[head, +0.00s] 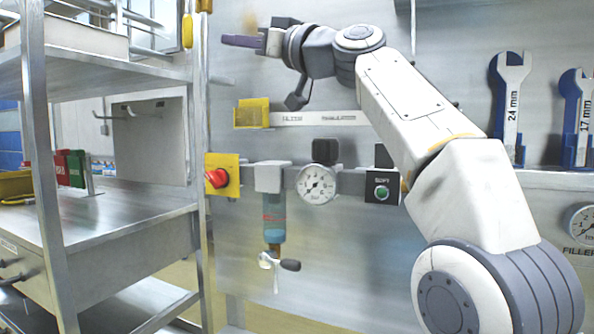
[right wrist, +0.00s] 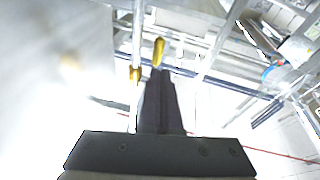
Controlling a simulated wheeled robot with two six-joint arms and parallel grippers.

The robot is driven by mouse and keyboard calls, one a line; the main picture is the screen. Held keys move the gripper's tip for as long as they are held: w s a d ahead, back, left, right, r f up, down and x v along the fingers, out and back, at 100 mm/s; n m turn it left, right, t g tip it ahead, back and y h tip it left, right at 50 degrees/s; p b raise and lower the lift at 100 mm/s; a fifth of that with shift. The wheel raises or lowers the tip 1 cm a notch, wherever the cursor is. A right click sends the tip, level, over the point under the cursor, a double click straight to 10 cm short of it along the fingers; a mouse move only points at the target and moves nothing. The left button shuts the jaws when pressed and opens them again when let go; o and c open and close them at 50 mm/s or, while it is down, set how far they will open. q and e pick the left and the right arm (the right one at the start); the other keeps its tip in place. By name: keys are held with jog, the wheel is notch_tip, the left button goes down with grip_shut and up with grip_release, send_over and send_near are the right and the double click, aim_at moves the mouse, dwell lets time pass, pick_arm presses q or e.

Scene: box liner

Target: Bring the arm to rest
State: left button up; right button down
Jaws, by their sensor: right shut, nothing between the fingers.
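My right arm comes in from the lower right and reaches up across the wall panel. Its right gripper (head: 229,41) is at the upper left of the head view, with its fingers pointing left. The fingers are closed together and hold nothing. In the right wrist view the closed dark fingers (right wrist: 161,78) point up the picture, with no object between them. My left gripper is not in view.
A metal shelf rack (head: 120,230) stands on the left. Yellow hanging handles (head: 187,31) are close to my right fingertips. The panel behind carries a red knob (head: 217,178), a gauge (head: 317,184), a green button (head: 381,191) and a wrench (head: 511,105).

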jog(key=s+f+m+g+h+p, duration=0.2)
jog(key=f+h, duration=0.1)
jog(key=f, duration=0.6)
jog(key=s+f+m+g+h+p, duration=0.1)
jog(key=s+f+h+p, duration=0.15)
jog(key=f, duration=0.65)
jog(key=s+f+m+g+h+p, duration=0.15)
jog(key=f+h, duration=0.25)
jog(key=f, duration=0.6)
jog(key=s+d+f+m+g+h+p, duration=0.1)
jog(key=s+d+f+h, duration=0.3)
jog(key=s+d+f, duration=0.5)
jog(key=s+d+f+g+h+p, duration=0.2)
jog(key=s+d+f+g+h, duration=0.2)
jog(key=s+d+f, duration=0.6)
jog(key=s+f, duration=0.5)
jog(key=shift+d+m, duration=0.2)
jog(key=shift+m, duration=0.15)
